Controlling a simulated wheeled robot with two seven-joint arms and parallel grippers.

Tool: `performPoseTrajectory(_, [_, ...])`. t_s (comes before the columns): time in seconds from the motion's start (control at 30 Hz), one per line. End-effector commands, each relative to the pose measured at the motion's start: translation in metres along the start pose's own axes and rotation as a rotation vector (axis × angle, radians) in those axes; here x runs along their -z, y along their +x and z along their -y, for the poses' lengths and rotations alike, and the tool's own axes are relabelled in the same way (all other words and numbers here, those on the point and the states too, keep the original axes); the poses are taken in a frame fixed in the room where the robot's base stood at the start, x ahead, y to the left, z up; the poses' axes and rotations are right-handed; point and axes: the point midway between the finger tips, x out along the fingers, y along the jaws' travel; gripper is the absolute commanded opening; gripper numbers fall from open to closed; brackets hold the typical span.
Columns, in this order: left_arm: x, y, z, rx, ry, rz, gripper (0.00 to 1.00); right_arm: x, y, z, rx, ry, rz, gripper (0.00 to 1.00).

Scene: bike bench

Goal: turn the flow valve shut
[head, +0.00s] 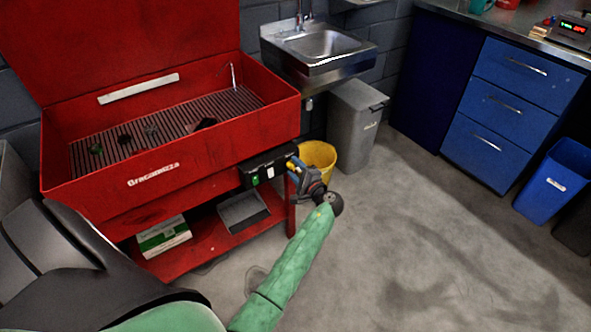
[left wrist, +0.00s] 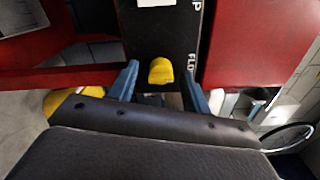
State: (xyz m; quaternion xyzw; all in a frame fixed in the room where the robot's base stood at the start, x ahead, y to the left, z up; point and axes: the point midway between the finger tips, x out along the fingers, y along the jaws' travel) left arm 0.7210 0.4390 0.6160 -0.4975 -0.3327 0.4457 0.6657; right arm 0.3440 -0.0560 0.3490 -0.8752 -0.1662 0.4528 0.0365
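The flow valve is a yellow knob (left wrist: 161,71) on a black control panel (left wrist: 165,28) with white lettering, partly cut off, beside it. In the head view the panel (head: 266,168) is fixed to the front of the red parts washer, near its right corner. My left gripper (left wrist: 160,88) is open, with one blue finger on each side of the knob and a visible gap to it on both sides. In the head view the left gripper (head: 296,172) is at the panel's right end. My right gripper is not in view.
The red washer (head: 120,185) has an open lid and a lower shelf with a box (head: 163,237) and grey tray (head: 243,211). A yellow bucket (head: 318,156) and grey bin (head: 352,125) stand behind my gripper.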

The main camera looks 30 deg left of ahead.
Motion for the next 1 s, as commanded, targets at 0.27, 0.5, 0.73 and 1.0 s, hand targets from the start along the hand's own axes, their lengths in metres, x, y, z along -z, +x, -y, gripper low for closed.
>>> performPoseTrajectory(0.27, [0.001, -0.002, 0.000, 0.000, 0.000, -0.001, 0.48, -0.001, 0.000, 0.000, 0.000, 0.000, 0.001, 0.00])
performPoseTrajectory(0.5, [0.001, -0.022, -0.001, -0.001, 0.000, -0.002, 0.48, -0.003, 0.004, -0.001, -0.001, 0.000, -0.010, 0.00])
performPoseTrajectory(0.73, [0.001, -0.058, -0.001, -0.001, -0.001, -0.001, 0.48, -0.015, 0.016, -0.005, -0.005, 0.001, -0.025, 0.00])
performPoseTrajectory(1.0, [0.000, -0.078, -0.001, 0.000, 0.000, 0.000, 0.48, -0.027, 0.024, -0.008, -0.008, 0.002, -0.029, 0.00])
